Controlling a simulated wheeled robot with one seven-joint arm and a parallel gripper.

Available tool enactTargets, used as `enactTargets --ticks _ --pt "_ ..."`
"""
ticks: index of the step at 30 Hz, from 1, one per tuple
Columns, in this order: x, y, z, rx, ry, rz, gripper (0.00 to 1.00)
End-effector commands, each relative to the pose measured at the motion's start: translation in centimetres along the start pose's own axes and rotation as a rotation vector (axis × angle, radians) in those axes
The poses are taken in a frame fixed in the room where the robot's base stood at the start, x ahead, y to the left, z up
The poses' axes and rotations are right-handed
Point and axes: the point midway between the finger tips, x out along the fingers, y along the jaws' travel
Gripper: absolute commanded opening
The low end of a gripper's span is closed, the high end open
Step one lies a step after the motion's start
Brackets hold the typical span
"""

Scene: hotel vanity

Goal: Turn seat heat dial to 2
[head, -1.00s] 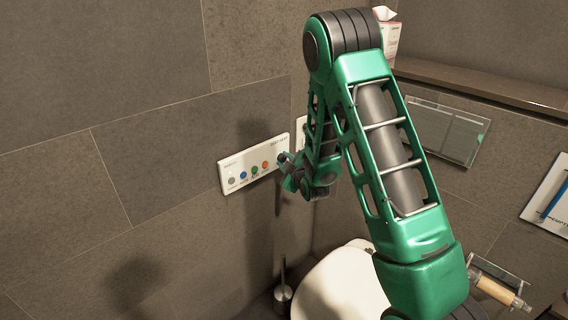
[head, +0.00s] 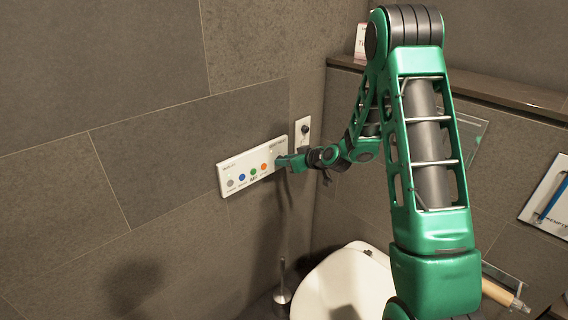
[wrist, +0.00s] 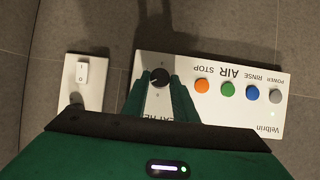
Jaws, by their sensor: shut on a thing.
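The white control panel (head: 234,167) is on the tiled wall left of my arm. In the wrist view the panel (wrist: 213,111) appears upside down, and its black seat heat dial (wrist: 158,78) sits between my two green fingers. My gripper (wrist: 160,84) is shut on the dial, with one finger on each side. In the head view my gripper (head: 283,162) is at the panel's right end and hides the dial. Part of the dial's lettering is covered by my fingers, and I cannot read its setting.
Grey, blue, green and orange buttons (wrist: 227,90) are beside the dial on the panel. A white switch plate (head: 303,134) is just right of the panel. A toilet (head: 345,283) and a brush (head: 282,292) are below. A ledge (head: 500,89) runs along the right wall.

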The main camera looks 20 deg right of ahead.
Motion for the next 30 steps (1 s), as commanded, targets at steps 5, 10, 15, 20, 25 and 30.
enactTargets --ticks 5,10,15,20,25,30 --pt "0.0 0.5 0.1 0.15 -0.01 -0.073 0.03" --pt "0.0 0.8 0.1 0.293 -0.019 -0.147 0.03" --pt "0.1 1.0 0.2 0.436 -0.027 -0.221 0.03" --pt "0.2 1.3 0.4 0.571 -0.036 -0.29 0.03" --pt "0.3 1.4 0.5 0.706 -0.044 -0.359 0.03" --pt "0.3 1.6 0.6 0.822 -0.051 -0.417 0.03"
